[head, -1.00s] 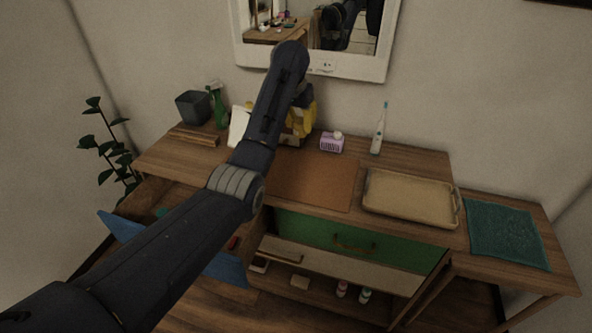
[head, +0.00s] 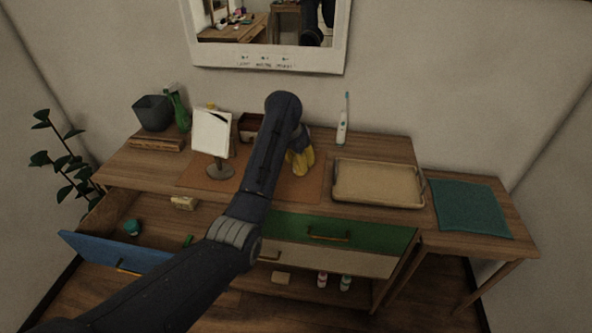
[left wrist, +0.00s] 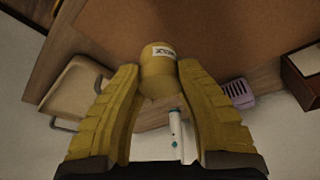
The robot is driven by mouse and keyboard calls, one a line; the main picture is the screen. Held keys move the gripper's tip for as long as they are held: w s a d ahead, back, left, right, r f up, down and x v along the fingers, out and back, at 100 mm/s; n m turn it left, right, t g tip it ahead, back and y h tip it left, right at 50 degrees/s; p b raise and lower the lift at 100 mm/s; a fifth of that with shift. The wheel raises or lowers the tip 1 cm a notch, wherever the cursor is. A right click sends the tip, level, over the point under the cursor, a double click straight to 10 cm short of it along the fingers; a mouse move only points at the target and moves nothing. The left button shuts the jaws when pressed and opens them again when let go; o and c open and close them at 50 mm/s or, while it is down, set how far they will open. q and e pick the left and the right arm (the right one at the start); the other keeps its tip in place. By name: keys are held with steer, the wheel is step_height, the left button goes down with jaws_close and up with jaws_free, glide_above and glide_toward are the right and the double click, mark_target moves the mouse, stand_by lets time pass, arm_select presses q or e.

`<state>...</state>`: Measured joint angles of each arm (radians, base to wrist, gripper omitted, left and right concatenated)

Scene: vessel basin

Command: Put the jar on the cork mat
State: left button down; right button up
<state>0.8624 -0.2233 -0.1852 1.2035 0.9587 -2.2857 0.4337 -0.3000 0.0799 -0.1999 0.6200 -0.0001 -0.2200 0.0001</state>
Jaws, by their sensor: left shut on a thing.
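The yellow jar (left wrist: 158,72) with a white label is between the two yellow fingers of my left gripper (left wrist: 160,88) in the left wrist view. The gripper is shut on it. In the head view my left gripper (head: 302,165) is over the right part of the cork mat (head: 308,191), and the jar is hidden or merges with the fingers. The brown cork mat also fills the upper part of the left wrist view (left wrist: 200,25). I cannot tell whether the jar touches the mat. My right gripper is out of view.
A beige tray (head: 378,162) lies right of the mat, with an upright toothbrush (head: 343,125) behind. A stand mirror (head: 211,135) and a dark box (head: 250,124) are at the mat's left and back. A purple holder (left wrist: 238,92) is near the gripper. A blue-fronted drawer (head: 100,250) is open.

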mark_target(297, 162)
arm_select(q)
steer(key=shift+f, duration=1.95)
steer(key=shift+f, duration=0.15)
steer(key=c, duration=0.9)
jaws_free()
steer(key=shift+v, duration=3.9)
